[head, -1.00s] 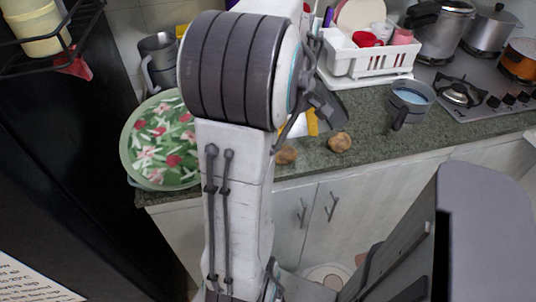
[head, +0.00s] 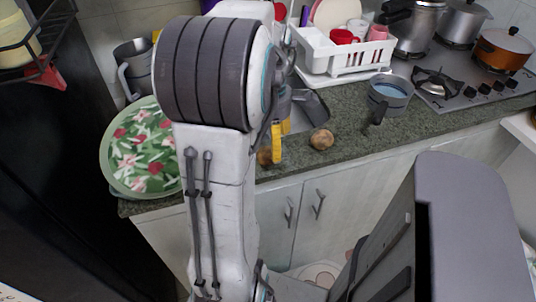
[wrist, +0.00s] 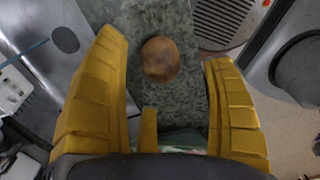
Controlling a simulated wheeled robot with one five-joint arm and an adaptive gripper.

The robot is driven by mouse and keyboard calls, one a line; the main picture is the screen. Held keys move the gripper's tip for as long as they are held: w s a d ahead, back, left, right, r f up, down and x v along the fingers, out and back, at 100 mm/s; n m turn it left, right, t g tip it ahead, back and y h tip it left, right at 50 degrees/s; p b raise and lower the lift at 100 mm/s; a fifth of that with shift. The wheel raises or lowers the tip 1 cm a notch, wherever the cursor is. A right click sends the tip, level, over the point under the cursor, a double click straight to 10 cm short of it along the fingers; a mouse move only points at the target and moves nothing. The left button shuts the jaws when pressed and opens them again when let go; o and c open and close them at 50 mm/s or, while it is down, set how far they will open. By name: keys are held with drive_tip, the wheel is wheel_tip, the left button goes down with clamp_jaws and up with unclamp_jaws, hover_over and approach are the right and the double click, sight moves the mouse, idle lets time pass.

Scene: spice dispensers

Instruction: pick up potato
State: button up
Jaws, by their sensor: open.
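One potato (head: 321,139) is in the open to the right. In the wrist view, a potato (wrist: 160,59) shows between my gripper's (wrist: 166,48) spread yellow fingers, with clear gaps on both sides. My gripper is open and empty. In the head view, most of it is hidden behind my arm.
A floral round tray (head: 140,155) is on the left. A white dish rack (head: 345,58) stands behind, near the sink (head: 308,108). A blue-grey pot (head: 389,95) stands right of the potatoes, beside the stove (head: 470,85). Cabinet doors (head: 305,215) are below the counter's front edge.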

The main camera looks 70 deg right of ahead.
sight(268, 148)
drive_tip(key=shift+w+f+b, duration=0.15)
drive_tip(key=shift+f+b, duration=0.2)
drive_tip(key=shift+f, duration=2.2)
drive_tip(key=c, duration=1.2)
